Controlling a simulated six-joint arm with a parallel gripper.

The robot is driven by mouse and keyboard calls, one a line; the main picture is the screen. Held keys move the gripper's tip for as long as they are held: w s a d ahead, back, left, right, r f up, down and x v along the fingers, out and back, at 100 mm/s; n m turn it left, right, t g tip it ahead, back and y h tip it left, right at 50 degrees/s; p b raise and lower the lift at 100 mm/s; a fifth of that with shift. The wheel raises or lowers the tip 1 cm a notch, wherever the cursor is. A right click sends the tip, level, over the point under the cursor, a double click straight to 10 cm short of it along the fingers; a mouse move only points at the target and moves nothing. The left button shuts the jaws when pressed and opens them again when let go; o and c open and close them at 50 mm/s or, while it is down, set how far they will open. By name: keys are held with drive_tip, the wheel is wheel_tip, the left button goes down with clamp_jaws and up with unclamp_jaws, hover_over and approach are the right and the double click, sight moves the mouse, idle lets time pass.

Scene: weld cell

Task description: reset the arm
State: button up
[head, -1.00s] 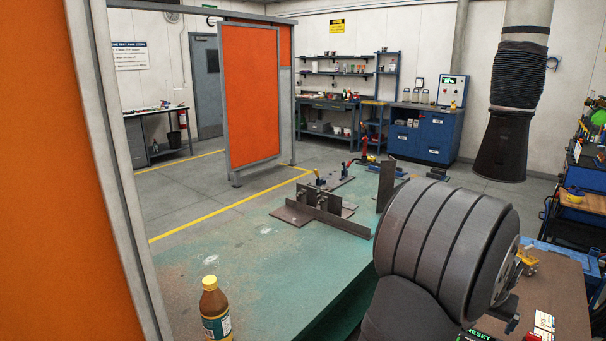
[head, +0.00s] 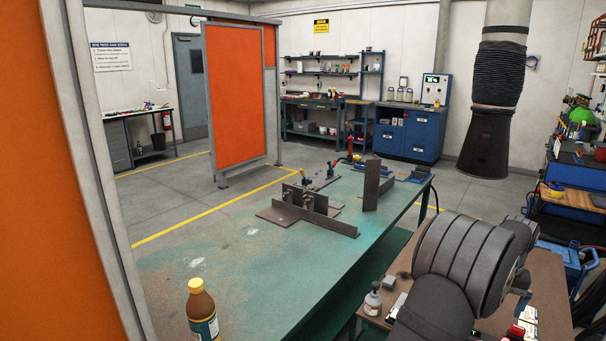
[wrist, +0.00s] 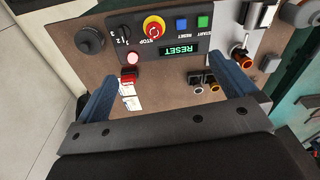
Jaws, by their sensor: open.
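In the wrist view a brown panel carries a dark control box (wrist: 130,38). On it are a red stop knob on a yellow ring (wrist: 154,27), a blue button (wrist: 181,24) labelled RESET, a green button (wrist: 203,22) labelled START, and a rotary selector (wrist: 122,32). A display (wrist: 180,50) reads RESET in green. In the head view my arm hides most of the box.
A green-topped weld table (head: 225,262) holds metal plates (head: 305,212) and a brown bottle (head: 202,310). A small bottle (head: 372,300) stands on the brown surface beside my arm. Cards (wrist: 130,97) and small push buttons (wrist: 203,82) lie near my fingers. An orange screen (head: 235,95) stands behind.

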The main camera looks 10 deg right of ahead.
drive_tip(key=shift+g+y, duration=0.3)
drive_tip(key=shift+y, duration=0.1)
drive_tip(key=f, duration=0.9)
drive_tip(key=d+f, duration=0.1)
drive_tip(key=f, duration=0.4)
drive_tip(key=shift+d, duration=0.1)
